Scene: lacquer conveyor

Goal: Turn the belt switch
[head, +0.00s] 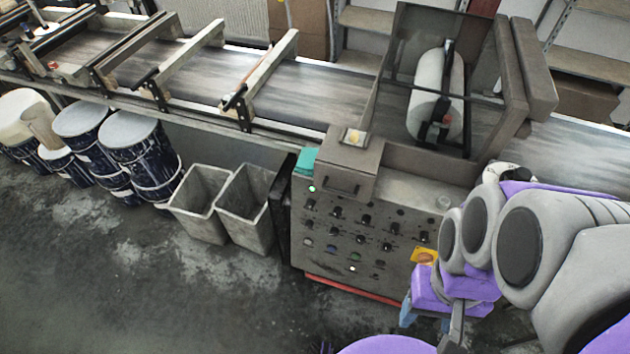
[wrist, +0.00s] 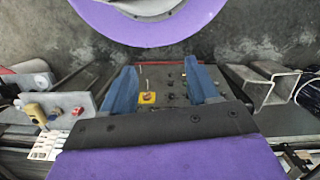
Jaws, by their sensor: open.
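The grey control panel (head: 335,225) stands on the conveyor's front and carries several black switches and knobs, such as the black knob (head: 365,219). I cannot tell which one is the belt switch. A yellow plate with a red button (head: 424,257) is at the panel's right side. My gripper (head: 409,312) is at the panel's lower right, partly hidden by my arm. In the wrist view my gripper (wrist: 160,72) has its blue fingers spread apart with nothing between them. The panel (wrist: 170,72) lies beyond the fingers, with the yellow plate (wrist: 147,97) near the left finger.
Two grey bins (head: 245,205) stand left of the panel, and several dark blue drums (head: 130,150) stand further left. The conveyor belt (head: 320,90) runs behind, with a framed roller (head: 436,95) above it. The floor (head: 130,280) in front is clear.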

